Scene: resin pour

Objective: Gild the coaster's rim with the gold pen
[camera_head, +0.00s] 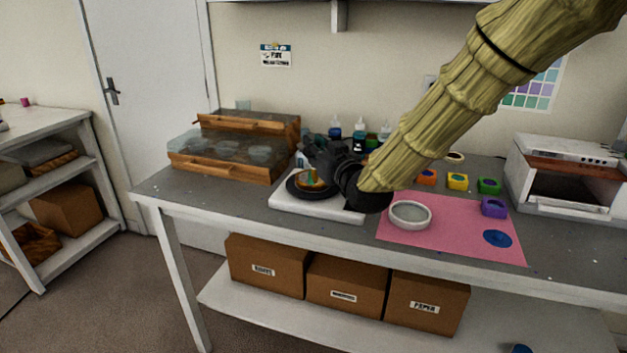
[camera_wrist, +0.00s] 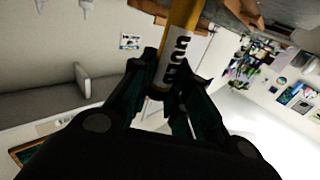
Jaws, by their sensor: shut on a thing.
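My gripper (camera_head: 325,160) is over the left-centre of the worktable, fingers pointing left and down. It is shut on the gold pen, a yellow-gold barrel with a black and white marked band (camera_wrist: 177,50) between the fingers in the wrist view. In the head view a small multicoloured round thing, seemingly the coaster (camera_head: 310,179), is on a black disc (camera_head: 302,193) on a white base (camera_head: 345,214). My fingers are just above and beside it and partly hide it. I cannot tell whether the pen tip touches the rim.
A pink mat (camera_head: 450,240) to the right holds a pale round dish (camera_head: 410,215) and a blue patch (camera_head: 497,239). Coloured pots, including a purple one (camera_head: 494,207), stand behind. A wooden-framed case (camera_head: 225,165) stands at left, a white oven-like box (camera_head: 565,175) at right.

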